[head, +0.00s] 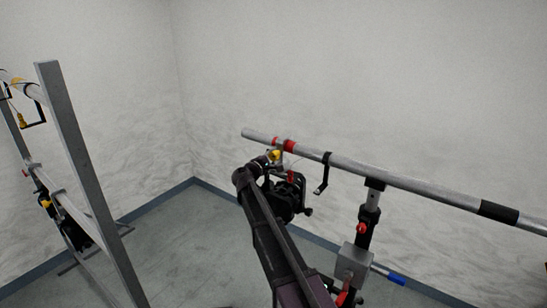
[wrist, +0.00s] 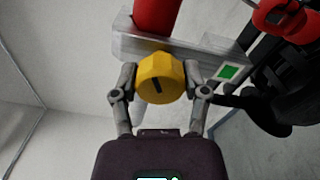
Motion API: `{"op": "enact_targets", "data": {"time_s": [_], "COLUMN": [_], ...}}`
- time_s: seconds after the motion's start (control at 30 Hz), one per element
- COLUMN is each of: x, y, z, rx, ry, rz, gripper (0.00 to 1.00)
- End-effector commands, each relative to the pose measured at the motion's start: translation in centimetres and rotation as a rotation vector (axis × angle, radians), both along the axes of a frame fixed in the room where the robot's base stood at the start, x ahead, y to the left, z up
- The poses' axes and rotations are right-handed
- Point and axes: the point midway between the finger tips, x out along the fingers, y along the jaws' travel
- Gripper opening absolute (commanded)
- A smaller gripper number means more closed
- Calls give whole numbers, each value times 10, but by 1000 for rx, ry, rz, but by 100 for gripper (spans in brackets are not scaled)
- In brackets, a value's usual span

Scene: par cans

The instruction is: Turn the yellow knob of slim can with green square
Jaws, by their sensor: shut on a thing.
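A green square (wrist: 228,72) sits on the pale bracket (wrist: 185,50) to the right of the knob. In the head view, the yellow knob (head: 274,155) shows small beside the end of my arm, near the pipe. The black can (head: 287,196) hangs just right of my wrist, partly hidden by my arm.
A silver pipe (head: 420,190) with red and black bands crosses the right side, on a stand with a grey box (head: 352,262) and blue handle (head: 388,274). A metal frame (head: 85,170) with other fixtures stands at left. Bare floor (head: 190,245) lies between.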

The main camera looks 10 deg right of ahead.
Motion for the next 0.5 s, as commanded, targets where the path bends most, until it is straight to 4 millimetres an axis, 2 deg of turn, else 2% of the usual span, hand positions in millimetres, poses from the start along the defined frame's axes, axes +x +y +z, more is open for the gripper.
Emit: {"op": "enact_targets", "data": {"time_s": [0.5], "x": [1], "y": [0], "z": [-1], "rx": [355], "ry": [-335], "rz": [9], "gripper": [11]}}
